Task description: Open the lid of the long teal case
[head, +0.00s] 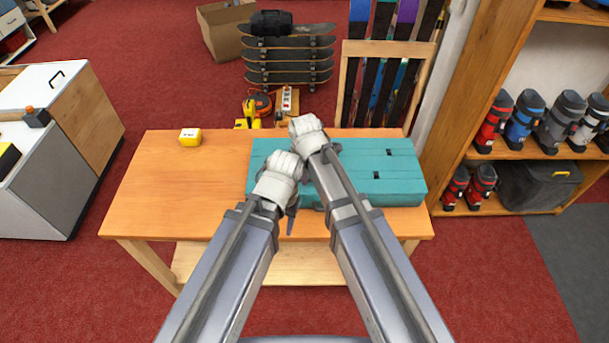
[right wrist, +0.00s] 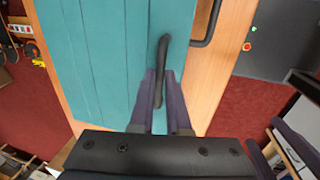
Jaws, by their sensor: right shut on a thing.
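The long teal case (head: 400,165) lies across the right part of the wooden table, its lid looking flat and shut, with small black fittings on top. In the right wrist view the teal case (right wrist: 95,60) fills the left and middle. My right gripper (right wrist: 160,90) is shut on a dark bar handle (right wrist: 162,58) at the case; in the head view this gripper (head: 325,148) is over the case, its fingertips mostly hidden. My left gripper (head: 290,208) is at the case's front left; its finger opening is hidden by its own body.
A yellow tool (head: 249,112) and a power strip (head: 287,103) are behind the case. The table's left half is mostly clear.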

